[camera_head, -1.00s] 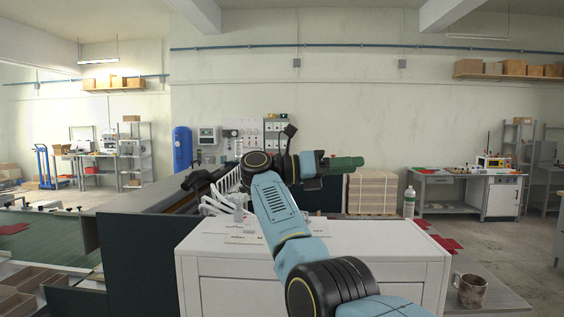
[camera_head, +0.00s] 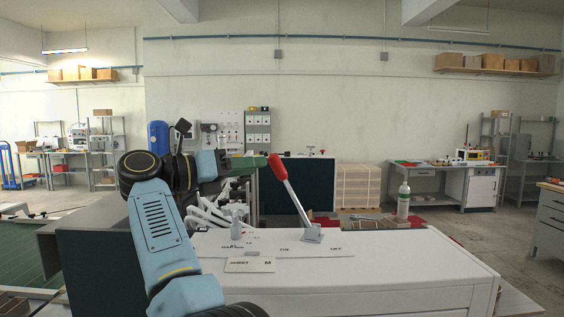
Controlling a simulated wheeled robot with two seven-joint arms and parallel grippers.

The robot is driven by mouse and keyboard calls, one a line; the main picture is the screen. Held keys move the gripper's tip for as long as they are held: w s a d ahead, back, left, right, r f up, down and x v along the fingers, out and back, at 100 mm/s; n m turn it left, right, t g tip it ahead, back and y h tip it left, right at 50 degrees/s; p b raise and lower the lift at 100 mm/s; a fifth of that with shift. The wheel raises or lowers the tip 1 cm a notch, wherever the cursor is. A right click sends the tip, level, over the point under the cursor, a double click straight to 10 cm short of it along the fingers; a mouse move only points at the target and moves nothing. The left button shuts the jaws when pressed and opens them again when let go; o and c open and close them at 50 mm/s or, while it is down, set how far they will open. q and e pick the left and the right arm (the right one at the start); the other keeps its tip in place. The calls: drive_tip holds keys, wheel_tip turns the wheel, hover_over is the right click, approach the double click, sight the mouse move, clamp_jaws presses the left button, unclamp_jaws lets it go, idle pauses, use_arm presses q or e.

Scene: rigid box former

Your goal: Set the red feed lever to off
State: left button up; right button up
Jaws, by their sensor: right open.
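The feed lever has a red grip (camera_head: 278,168) on a pale metal shaft. It rises from a small grey base on the white machine top (camera_head: 400,252) and leans up to the left. A label plate (camera_head: 310,249) lies in front of the base with small printed words, too small to read surely. My right gripper (camera_head: 252,162), with green fingers, is open just left of the red grip, at about its height. I cannot tell whether they touch. My left gripper is out of view.
A small grey post (camera_head: 237,228) and white linkage parts (camera_head: 212,212) stand on the machine left of the lever. A white bottle (camera_head: 404,200) stands behind the machine top. The top right of the lever is clear.

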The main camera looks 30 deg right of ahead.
sight(281, 163)
drive_tip(key=d+p, duration=0.1)
drive_tip(key=d, duration=0.6)
drive_tip(key=shift+d, duration=0.75)
drive_tip(key=shift+s, duration=0.1)
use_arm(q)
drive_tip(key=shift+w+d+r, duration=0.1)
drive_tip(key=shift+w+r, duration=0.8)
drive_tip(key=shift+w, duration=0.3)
use_arm(e)
clamp_jaws()
